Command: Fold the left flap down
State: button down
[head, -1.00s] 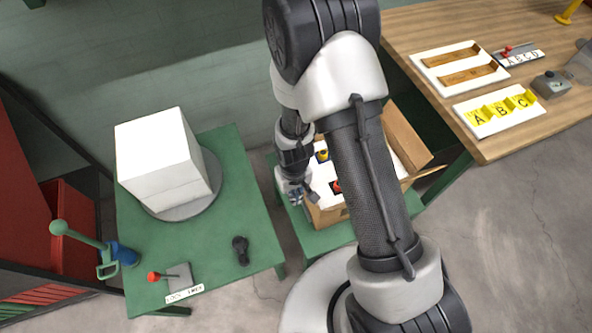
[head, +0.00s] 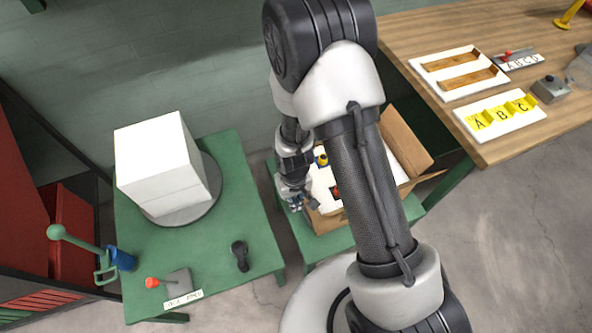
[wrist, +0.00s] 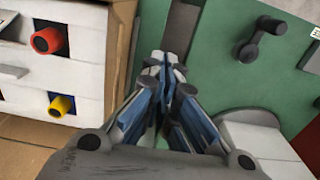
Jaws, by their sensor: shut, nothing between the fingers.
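An open cardboard box (head: 328,222) holds a white insert with red and yellow parts, partly hidden behind my arm. Its right flap (head: 408,142) stands up and leans outward. In the wrist view, the white insert (wrist: 80,75) carries a red knob and a yellow-and-blue one. A narrow brown cardboard strip (wrist: 121,50), apparently the left flap seen nearly edge-on, stands between the insert and my gripper (wrist: 163,68). My gripper is shut and empty, just outside the box's left side; it also shows in the head view (head: 298,206). I cannot tell whether it touches the flap.
A green table (head: 215,262) on the left bears a white block (head: 160,165) on a round grey turntable, a black handle (head: 240,255) and a red-knobbed lever (head: 170,281). A wooden bench (head: 430,40) with trays is at upper right. A floor gap separates the green tables.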

dwell(0.6)
jog(key=shift+w+d+r+p, duration=0.35)
jog(key=shift+d+r, duration=0.15)
jog(key=shift+d, duration=0.5)
jog(key=shift+w+d+r+p, duration=0.2)
jog(key=shift+d+r+p, duration=0.3)
jog(key=shift+d, duration=0.5)
jog(key=shift+w+d+r+p, duration=0.3)
jog(key=shift+d+r, duration=0.25)
jog(key=shift+d, duration=0.45)
jog(key=shift+w+d+f+b, duration=0.15)
jog(key=shift+d+f+b, duration=0.05)
jog(key=shift+d, duration=0.4)
jog(key=shift+w+d+f+b, duration=0.2)
jog(key=shift+d, duration=0.45)
jog(key=shift+w+d+f+b, duration=0.15)
jog(key=shift+d+f+b, duration=0.05)
jog(key=shift+d, duration=0.4)
